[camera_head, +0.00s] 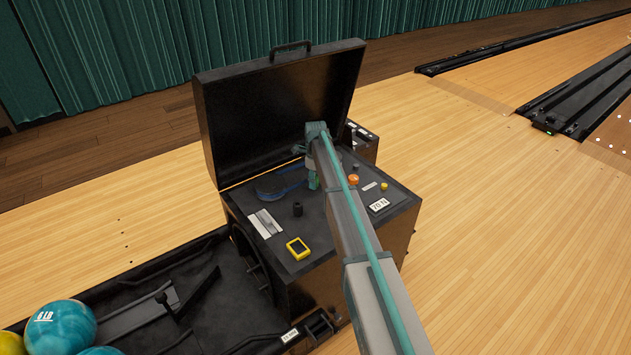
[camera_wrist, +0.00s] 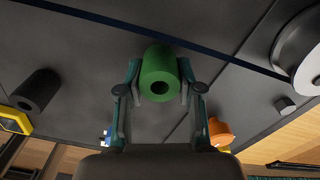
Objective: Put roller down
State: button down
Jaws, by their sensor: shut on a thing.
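A green roller (camera_wrist: 158,66) with a dark hole in its end sits between the fingers of my gripper (camera_wrist: 160,82) in the wrist view. The fingers are shut on its two sides. In the head view my gripper (camera_head: 313,172) is over the dark top deck (camera_head: 335,222) of the open black machine, near the raised lid, and my arm partly covers it. Whether the roller touches the deck I cannot tell.
The raised lid (camera_head: 270,105) stands behind my gripper. A yellow device (camera_head: 298,248), a blue-edged dark disc (camera_head: 281,184), an orange knob (camera_head: 353,179) and a white label (camera_head: 379,205) are on the deck. Bowling balls (camera_head: 68,327) lie at lower left.

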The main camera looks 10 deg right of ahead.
jog(key=shift+f, duration=0.35)
jog(key=c, duration=0.7)
grip_release()
jog(key=shift+c, duration=0.2)
jog(key=shift+r, duration=0.15)
notch_tip(320, 180, up, 12)
jog(key=b, duration=0.1)
